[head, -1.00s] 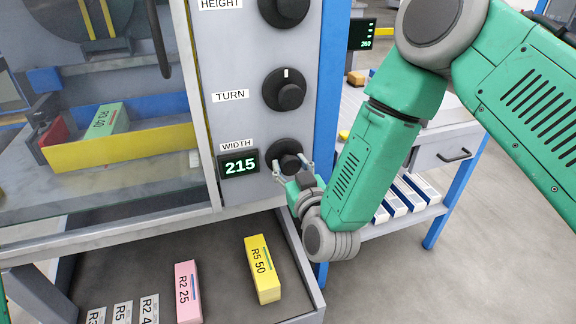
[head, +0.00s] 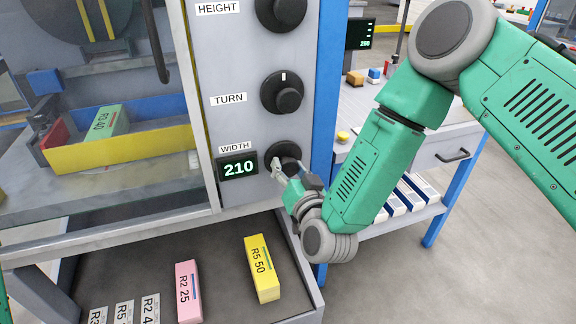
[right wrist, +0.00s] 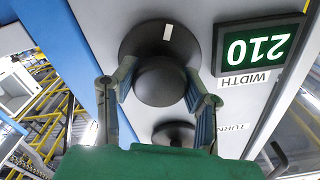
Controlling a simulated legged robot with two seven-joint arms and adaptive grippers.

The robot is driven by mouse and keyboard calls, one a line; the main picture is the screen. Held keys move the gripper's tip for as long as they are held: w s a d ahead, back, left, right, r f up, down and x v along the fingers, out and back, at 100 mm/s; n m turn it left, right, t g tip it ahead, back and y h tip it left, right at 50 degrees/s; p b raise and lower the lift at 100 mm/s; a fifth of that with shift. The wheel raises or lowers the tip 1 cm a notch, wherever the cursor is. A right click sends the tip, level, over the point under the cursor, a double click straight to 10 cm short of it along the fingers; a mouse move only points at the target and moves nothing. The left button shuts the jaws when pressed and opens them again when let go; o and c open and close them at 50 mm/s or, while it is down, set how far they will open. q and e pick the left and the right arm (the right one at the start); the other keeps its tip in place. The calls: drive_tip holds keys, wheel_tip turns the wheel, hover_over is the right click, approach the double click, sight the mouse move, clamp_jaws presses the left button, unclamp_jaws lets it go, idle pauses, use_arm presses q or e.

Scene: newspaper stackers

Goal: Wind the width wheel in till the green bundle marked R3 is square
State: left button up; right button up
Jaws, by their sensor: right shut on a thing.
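The green bundle (head: 112,119) marked R3 40 lies behind the machine's window, between a yellow wall (head: 125,149) in front and a blue bar behind. Its long sides run at a slant; I cannot tell exactly how square it is. The dark width wheel (head: 283,152) is the lowest knob on the grey panel. The width display (head: 238,167) beside it reads 210. My right gripper (head: 284,168) is shut on the width wheel; in the right wrist view its fingers lie on both sides of the wheel's hub (right wrist: 160,82). My left gripper is out of view.
The turn knob (head: 282,92) and the height knob (head: 281,12) are above the wheel. A tray (head: 225,257) below holds a yellow bundle (head: 262,268), a pink bundle (head: 188,291) and white ones. A blue-legged table (head: 440,217) stands at right.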

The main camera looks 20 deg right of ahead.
drive_tip(key=shift+s+f+m, duration=0.1)
drive_tip(key=shift+f+m, duration=0.1)
drive_tip(key=shift+m, duration=0.55)
drive_tip(key=shift+s+f+m, duration=0.1)
drive_tip(key=shift+f+m, duration=0.05)
drive_tip(key=shift+m, duration=0.6)
drive_tip(key=o, duration=1.2)
drive_tip(key=shift+w+r, duration=0.1)
drive_tip(key=shift+r, duration=0.05)
drive_tip(key=s, duration=1.2)
drive_tip(key=shift+d, duration=0.3)
